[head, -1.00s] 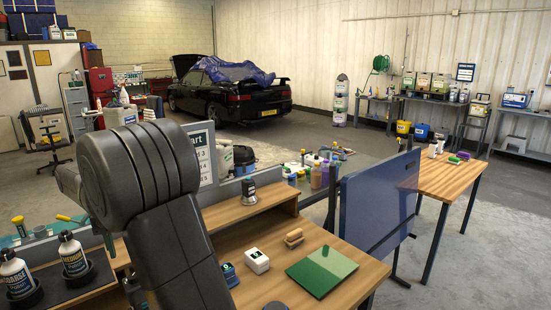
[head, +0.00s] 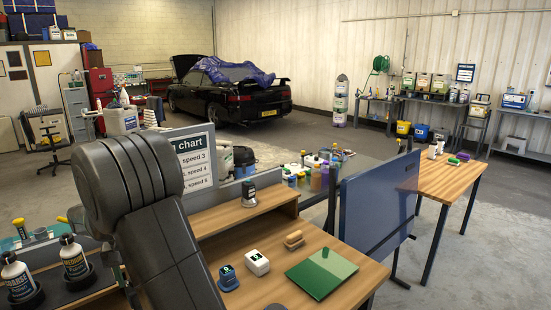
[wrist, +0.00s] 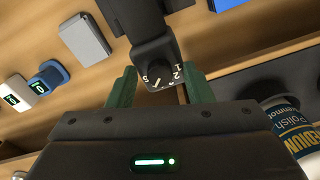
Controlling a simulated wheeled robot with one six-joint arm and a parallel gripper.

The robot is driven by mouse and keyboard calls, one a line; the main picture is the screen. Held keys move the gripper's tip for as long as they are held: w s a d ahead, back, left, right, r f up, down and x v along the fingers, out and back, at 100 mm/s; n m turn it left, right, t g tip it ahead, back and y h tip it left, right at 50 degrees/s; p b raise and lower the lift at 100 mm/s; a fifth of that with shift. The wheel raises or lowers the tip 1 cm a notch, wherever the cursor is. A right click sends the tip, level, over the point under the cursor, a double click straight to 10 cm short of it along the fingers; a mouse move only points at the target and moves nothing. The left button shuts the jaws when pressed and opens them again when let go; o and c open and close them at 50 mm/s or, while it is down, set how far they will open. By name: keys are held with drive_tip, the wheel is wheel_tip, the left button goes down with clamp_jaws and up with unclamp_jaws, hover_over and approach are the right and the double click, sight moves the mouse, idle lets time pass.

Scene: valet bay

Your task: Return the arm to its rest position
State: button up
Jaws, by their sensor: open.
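My gripper (wrist: 160,90) shows in the wrist view with its two green fingers apart. A black dial (wrist: 158,75) marked with numbers, on the end of a dark tool, appears between and just beyond the fingertips. I cannot tell whether the fingers touch it. In the head view my dark grey arm (head: 150,205) stands bent over the left part of the bench, and the gripper is hidden there.
The wooden bench (head: 262,285) holds a white block (head: 257,263), a blue one (head: 228,278), a brush (head: 293,240) and a green panel (head: 322,272). Bottles (head: 74,257) stand at left. A speed chart (head: 191,160) stands behind the arm. A blue screen (head: 378,205) borders the right.

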drive_tip(key=n, duration=0.4)
drive_tip(key=shift+r+n, duration=0.15)
drive_tip(key=shift+n, duration=0.25)
drive_tip(key=n, duration=0.4)
drive_tip(key=shift+b, duration=0.3)
drive_tip(key=n, duration=0.4)
drive_tip(key=shift+a+n+b, duration=0.1)
drive_tip(key=shift+n+b, duration=0.2)
drive_tip(key=n, duration=0.4)
drive_tip(key=shift+b, duration=0.35)
